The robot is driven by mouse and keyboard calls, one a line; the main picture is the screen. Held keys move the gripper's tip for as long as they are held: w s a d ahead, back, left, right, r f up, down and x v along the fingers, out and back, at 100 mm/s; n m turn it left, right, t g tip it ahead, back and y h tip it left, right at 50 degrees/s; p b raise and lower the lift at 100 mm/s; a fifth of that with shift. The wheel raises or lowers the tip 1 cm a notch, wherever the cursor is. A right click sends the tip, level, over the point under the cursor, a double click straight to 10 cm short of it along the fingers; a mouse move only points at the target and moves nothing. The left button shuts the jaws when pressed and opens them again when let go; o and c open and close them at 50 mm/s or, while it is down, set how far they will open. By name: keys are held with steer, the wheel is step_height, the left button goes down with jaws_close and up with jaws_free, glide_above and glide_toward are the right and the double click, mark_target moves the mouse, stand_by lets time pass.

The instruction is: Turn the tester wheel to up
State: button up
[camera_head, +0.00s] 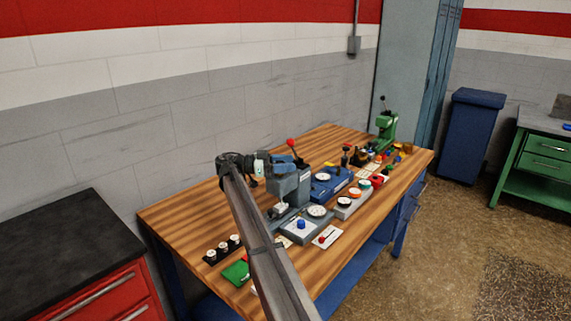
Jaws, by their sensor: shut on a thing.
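The grey tester (291,188) stands upright on the wooden bench, left of the blue device. A lever with a red knob (291,143) rises above it. My gripper (277,164) reaches in from the left at the tester's upper part, with its jaws shut. It appears to be closed on the tester wheel, but the wheel is too small and covered by the gripper to make out. I cannot tell which way the wheel is turned.
The wooden bench (182,218) carries a blue device (330,183), a box with round buttons (352,203), a green press (386,124), and black-and-white pieces (222,249) near the left. Bare wood lies left of the tester. A red cabinet (95,292) stands at left.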

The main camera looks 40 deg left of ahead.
steer(key=shift+m+g+h, duration=0.5)
steer(key=shift+g, duration=0.1)
steer(key=shift+d, duration=0.1)
steer(key=o, duration=1)
steer(key=shift+c, duration=0.2)
steer(key=shift+s, duration=0.1)
steer(key=v, duration=0.7)
steer(key=shift+s+a, duration=0.15)
steer(key=shift+a, duration=0.05)
